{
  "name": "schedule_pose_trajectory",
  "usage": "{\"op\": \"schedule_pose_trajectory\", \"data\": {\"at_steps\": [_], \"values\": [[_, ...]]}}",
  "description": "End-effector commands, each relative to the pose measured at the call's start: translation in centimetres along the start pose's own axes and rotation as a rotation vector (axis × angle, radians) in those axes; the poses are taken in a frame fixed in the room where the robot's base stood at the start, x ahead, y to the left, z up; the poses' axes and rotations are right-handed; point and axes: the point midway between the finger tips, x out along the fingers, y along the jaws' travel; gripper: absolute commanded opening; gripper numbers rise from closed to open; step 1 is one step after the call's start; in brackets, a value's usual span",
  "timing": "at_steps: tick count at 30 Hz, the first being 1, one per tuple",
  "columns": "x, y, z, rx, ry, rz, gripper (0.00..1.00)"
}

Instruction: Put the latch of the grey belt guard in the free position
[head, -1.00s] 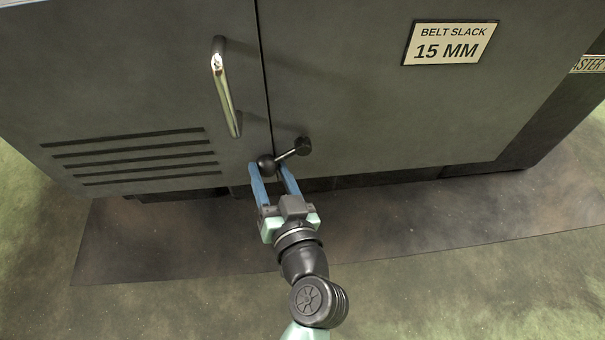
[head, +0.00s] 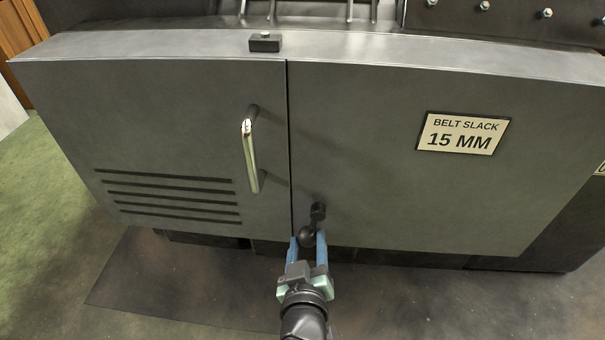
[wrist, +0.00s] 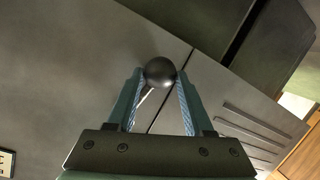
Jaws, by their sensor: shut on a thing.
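The grey belt guard (head: 370,190) is a wide metal cabinet front with a door (head: 190,130) on its left side. Its latch (head: 318,211) is a dark pivot with a short lever and a black ball knob (head: 307,236), low and just right of the door seam. The lever hangs nearly straight down, the knob slightly left of the pivot. My gripper (head: 308,240) is shut on the knob, a blue finger on each side. In the wrist view the knob (wrist: 160,72) sits between the fingertips, and a thin bright rod shows behind it.
A metal door handle (head: 251,155) stands out above and left of the latch. Vent slots (head: 175,197) lie lower left. A "BELT SLACK 15 MM" plate (head: 463,133) is at right. A small dark block (head: 265,42) sits on the top edge. Floor in front is clear.

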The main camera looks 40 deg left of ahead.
Motion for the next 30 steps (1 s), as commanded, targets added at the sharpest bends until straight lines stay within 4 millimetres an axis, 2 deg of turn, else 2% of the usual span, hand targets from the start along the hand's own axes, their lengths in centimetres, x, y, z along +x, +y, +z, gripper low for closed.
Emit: {"op": "schedule_pose_trajectory", "data": {"at_steps": [17,18,23,30], "values": [[0.04,0.39,0.47,-0.037,-0.012,0.012,0.00],[0.04,0.39,0.47,-0.037,-0.012,0.012,0.53],[0.04,0.36,0.36,-0.036,-0.010,0.011,0.81],[0.03,0.29,0.24,-0.035,-0.008,0.010,0.81]]}}
